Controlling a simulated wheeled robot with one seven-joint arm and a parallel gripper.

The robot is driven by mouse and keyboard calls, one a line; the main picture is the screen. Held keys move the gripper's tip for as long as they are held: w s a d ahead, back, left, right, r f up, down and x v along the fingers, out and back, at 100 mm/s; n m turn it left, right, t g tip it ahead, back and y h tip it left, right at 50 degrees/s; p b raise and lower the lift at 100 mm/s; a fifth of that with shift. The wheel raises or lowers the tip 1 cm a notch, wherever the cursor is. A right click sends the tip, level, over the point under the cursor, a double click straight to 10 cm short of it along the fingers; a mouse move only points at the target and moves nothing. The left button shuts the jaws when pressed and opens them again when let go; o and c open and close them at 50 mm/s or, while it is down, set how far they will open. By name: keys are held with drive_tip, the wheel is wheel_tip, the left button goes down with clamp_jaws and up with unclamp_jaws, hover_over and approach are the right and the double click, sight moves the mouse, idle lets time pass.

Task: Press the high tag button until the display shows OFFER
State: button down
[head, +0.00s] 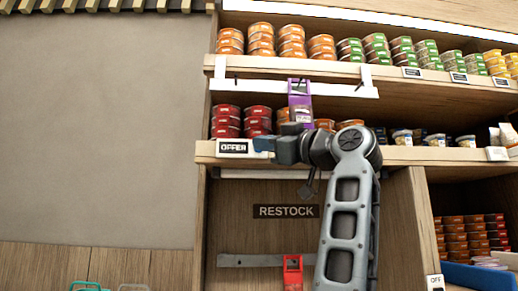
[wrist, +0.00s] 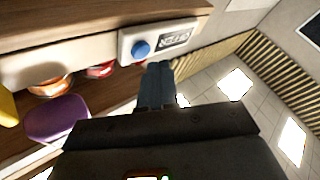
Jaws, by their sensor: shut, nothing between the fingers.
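The high tag (head: 236,148) is a white box on the front edge of the middle shelf. Its display reads OFFER in the head view. In the wrist view the tag (wrist: 126,47) appears upside down, with a round blue button (wrist: 141,49) beside the dark OFFER display (wrist: 175,40). My gripper (head: 264,144) is at the tag's right end in the head view and hides the button there. Its shut, empty fingers (wrist: 158,67) show close to the button in the wrist view, with a small gap in the picture. Actual contact cannot be told.
Red cans (head: 227,121) stand on the shelf above the tag. A purple hanging item (head: 299,101) is behind my arm. A RESTOCK sign (head: 286,211) and a red item (head: 292,270) are below. Another tag (head: 435,282) reads OFF at lower right. The wall at left is clear.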

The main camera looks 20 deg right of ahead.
drive_tip(key=shift+s+a+b, duration=0.2)
drive_tip(key=shift+s+a, duration=0.05)
drive_tip(key=shift+s, duration=0.55)
drive_tip(key=shift+s+a+b, duration=0.15)
drive_tip(key=shift+s+a, duration=0.1)
drive_tip(key=shift+s, duration=0.55)
drive_tip(key=shift+s+a+b, duration=0.2)
drive_tip(key=shift+s+a, duration=0.05)
drive_tip(key=shift+s, duration=0.55)
drive_tip(key=shift+s, duration=0.1)
drive_tip(key=shift+s+a+b, duration=0.1)
drive_tip(key=shift+s+a, duration=0.2)
drive_tip(key=shift+s, duration=0.6)
drive_tip(key=shift+s+a+b, duration=0.15)
drive_tip(key=shift+s+a, duration=0.2)
drive_tip(key=shift+s, duration=0.6)
drive_tip(key=shift+s+a+b, duration=0.1)
drive_tip(key=shift+s+a, duration=0.2)
drive_tip(key=shift+s, duration=0.6)
